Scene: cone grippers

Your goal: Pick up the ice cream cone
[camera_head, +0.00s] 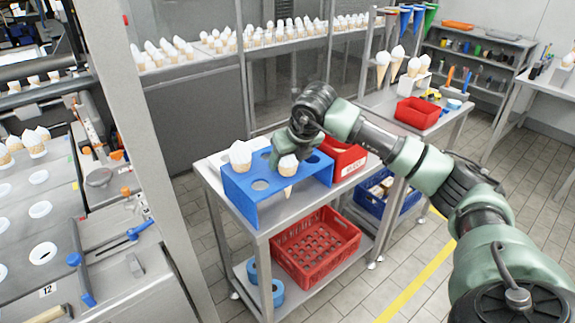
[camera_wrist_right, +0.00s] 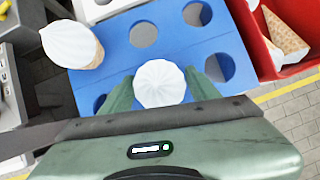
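An ice cream cone (camera_head: 288,163) with a white swirled top stands in a front hole of the blue rack (camera_head: 239,199); its tip shows below the rack's top plate. My right gripper (camera_head: 284,148) is over the rack at this cone. In the right wrist view, the cone's white top (camera_wrist_right: 160,84) lies between the two green fingers of the gripper (camera_wrist_right: 160,92). The fingers reach down on either side, close to it; whether they press on it cannot be told. A second cone (camera_head: 240,153) stands at the rack's left, also in the wrist view (camera_wrist_right: 70,44). My left gripper is out of view.
A red bin (camera_head: 347,164) with cones stands right beside the rack on the metal cart. A red crate (camera_head: 316,247) and blue rings (camera_head: 277,291) are on its lower shelf. Other rack holes are empty. A shelf of several cones stands behind.

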